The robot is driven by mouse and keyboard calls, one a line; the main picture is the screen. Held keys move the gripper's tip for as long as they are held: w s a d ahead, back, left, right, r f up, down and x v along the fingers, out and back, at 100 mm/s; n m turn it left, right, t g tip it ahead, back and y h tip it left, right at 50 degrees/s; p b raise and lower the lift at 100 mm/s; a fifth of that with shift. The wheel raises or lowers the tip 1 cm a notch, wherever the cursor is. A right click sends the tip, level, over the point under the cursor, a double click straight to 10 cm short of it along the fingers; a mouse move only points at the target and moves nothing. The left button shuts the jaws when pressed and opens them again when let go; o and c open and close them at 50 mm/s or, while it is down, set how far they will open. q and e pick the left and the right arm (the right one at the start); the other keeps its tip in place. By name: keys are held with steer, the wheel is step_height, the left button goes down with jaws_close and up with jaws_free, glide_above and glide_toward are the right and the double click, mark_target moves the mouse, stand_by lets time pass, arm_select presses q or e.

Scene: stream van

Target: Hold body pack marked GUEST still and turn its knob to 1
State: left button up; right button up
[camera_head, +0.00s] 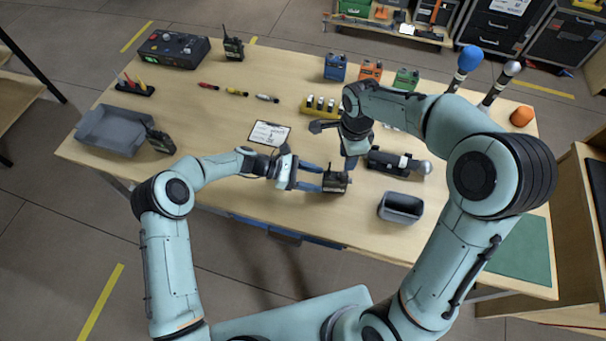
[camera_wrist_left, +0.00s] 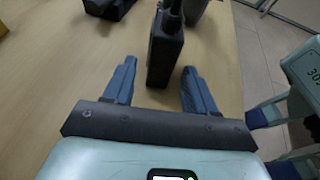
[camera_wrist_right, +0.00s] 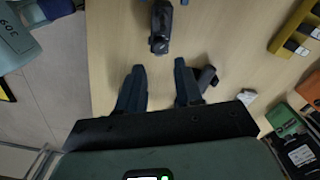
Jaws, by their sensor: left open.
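A dark body pack (camera_head: 335,183) with a short antenna stands upright near the front edge of the table; its marking and knob setting are not readable. In the left wrist view the pack (camera_wrist_left: 165,48) is ahead, between the spread fingertips. My left gripper (camera_head: 318,178) is open and reaches it from the left, with gaps beside the pack. My right gripper (camera_head: 351,164) points down just behind and right of the pack. Its fingers (camera_wrist_right: 159,68) are apart with nothing between them. A dark object (camera_wrist_right: 160,30) lies ahead of them; I cannot tell whether it is this pack.
Two similar packs stand at the back left (camera_head: 233,47) and left (camera_head: 159,140). A black microphone (camera_head: 395,163) and a grey bin (camera_head: 401,207) are right of the pack. A clipboard (camera_head: 269,133) and a yellow rack (camera_head: 318,107) lie behind. The table front left of the pack is clear.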

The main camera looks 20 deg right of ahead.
mark_target(329, 183)
arm_select(q)
steer(key=shift+x, duration=2.75)
steer(key=c, duration=0.9)
arm_select(e)
steer(key=shift+f+n, duration=0.35)
steer(key=shift+n, duration=0.5)
steer(key=shift+f+n, duration=0.3)
steer(key=shift+n, duration=0.55)
steer(key=shift+f, duration=2.8)
steer(key=m, duration=0.2)
steer(key=shift+m, duration=0.3)
steer(key=m, duration=0.4)
steer(key=shift+a+m, duration=0.1)
steer(key=shift+m, duration=0.2)
steer(key=m, duration=0.5)
steer(key=shift+m, duration=0.4)
